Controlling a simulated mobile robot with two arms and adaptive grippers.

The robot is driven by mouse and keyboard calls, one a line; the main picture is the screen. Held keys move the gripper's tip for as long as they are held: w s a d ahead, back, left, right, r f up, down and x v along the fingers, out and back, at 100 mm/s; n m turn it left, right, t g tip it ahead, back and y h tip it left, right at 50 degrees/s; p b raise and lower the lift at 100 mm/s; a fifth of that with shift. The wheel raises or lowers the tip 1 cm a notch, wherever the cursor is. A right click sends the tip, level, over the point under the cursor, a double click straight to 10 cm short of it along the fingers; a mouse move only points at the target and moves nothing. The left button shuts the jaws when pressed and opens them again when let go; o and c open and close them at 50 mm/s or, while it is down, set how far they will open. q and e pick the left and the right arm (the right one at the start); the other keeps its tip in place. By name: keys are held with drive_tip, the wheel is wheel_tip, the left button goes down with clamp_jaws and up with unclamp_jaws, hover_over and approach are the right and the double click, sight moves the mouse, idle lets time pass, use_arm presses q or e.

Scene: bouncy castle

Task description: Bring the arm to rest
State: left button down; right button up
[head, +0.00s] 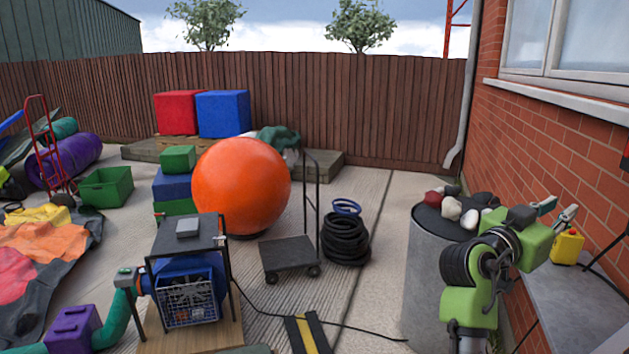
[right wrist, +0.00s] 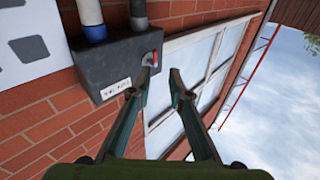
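My right arm, green and black, comes up from the bottom right of the head view. Its right gripper (head: 558,210) points toward the brick wall, with its two fingers apart. In the right wrist view the gripper (right wrist: 161,76) is open, and nothing shows between its fingers. Behind the fingertips is a dark grey box (right wrist: 115,62) on the wall, with a red handle (right wrist: 150,59) and a white label. The left fingertip overlaps the handle in the picture; I cannot tell whether they touch. My left gripper is not in view.
A grey barrel (head: 421,265) topped with stones stands left of the right arm. A yellow can (head: 567,247) stands on a grey ledge (head: 575,300) by the brick wall (head: 555,135). A flat cart (head: 289,253) and black hose coil (head: 346,240) stand on the paving farther left.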

drive_tip(key=s+a+f+n+y, duration=0.3)
drive_tip(key=s+f, duration=0.1)
drive_tip(key=f, duration=0.7)
drive_tip(key=s+a+f+n+y, duration=0.3)
drive_tip(key=f+y, duration=0.1)
drive_tip(key=f, duration=0.7)
drive_tip(key=s+a+f+n+y, duration=0.3)
drive_tip(key=s+f, duration=0.1)
drive_tip(key=f, duration=0.6)
drive_tip(key=s+a+f+n+g+y, duration=0.25)
drive_tip(key=s+a+f, duration=0.25)
drive_tip(key=s, duration=0.3)
drive_tip(key=s+a+f+n+g+y, duration=0.1)
drive_tip(key=s+a+f+n+y, duration=0.15)
drive_tip(key=s+a+f, duration=0.4)
drive_tip(key=s+a+f+n+g+y, duration=0.1)
drive_tip(key=s+a+f+g+y, duration=0.2)
drive_tip(key=s, duration=0.6)
wheel_tip(320, 180, down, 25)
drive_tip(key=s, duration=0.1)
drive_tip(key=s+d+f+g+p, duration=0.1)
drive_tip(key=s+d+f, duration=0.1)
drive_tip(key=s+f, duration=1.3)
drive_tip(key=shift+s+f+h, duration=0.15)
drive_tip(key=shift+s+h, duration=0.25)
drive_tip(key=shift+s, duration=0.85)
